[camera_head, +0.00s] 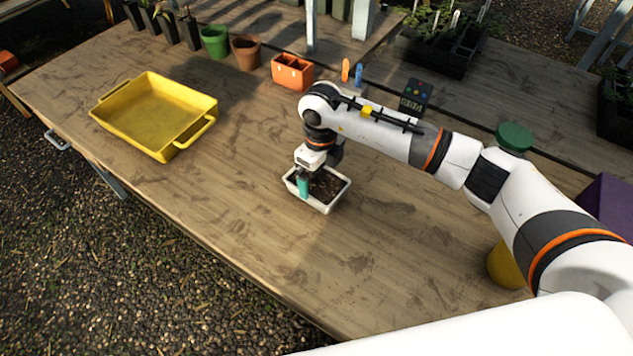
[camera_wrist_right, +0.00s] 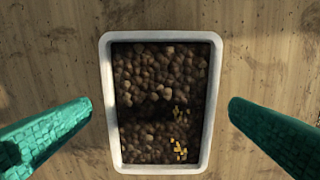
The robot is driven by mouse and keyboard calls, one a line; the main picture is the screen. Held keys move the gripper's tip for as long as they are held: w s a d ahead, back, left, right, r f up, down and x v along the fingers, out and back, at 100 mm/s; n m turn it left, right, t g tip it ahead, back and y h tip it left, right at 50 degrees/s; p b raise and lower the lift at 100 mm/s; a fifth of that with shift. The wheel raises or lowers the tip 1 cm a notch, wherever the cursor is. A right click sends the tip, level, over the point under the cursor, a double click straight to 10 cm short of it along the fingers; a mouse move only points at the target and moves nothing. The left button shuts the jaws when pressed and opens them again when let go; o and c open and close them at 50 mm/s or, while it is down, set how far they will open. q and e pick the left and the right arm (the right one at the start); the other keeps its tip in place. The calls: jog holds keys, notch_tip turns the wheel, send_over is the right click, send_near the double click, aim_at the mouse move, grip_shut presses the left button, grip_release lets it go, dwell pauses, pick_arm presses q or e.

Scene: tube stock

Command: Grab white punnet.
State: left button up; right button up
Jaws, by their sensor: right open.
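The white punnet (camera_head: 329,206) sits upright on the wooden table, filled with dark brown lumpy soil. It also shows in the right wrist view (camera_wrist_right: 214,110), where its white rim frames the soil and a few small yellow pieces. My right gripper (camera_head: 309,186) is above the punnet, pointing down. In the right wrist view my right gripper (camera_wrist_right: 160,112) is open, with one green finger on each side of the punnet and a gap to both rims. The gripper hides part of the punnet's far left side in the head view. My left gripper is not in view.
A yellow tray (camera_head: 105,115) lies on the table at the left. A green pot (camera_head: 215,41), a brown pot (camera_head: 246,52) and an orange holder (camera_head: 292,72) stand along the back. The table in front of the punnet is clear.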

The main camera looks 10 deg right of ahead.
aim_at(320, 182)
notch_tip(320, 182, down, 3)
jog(key=shift+s+f+p, duration=0.1)
jog(key=shift+f+p, duration=0.1)
jog(key=shift+p, duration=0.15)
jog(key=shift+f, duration=0.2)
jog(key=c, duration=1.1)
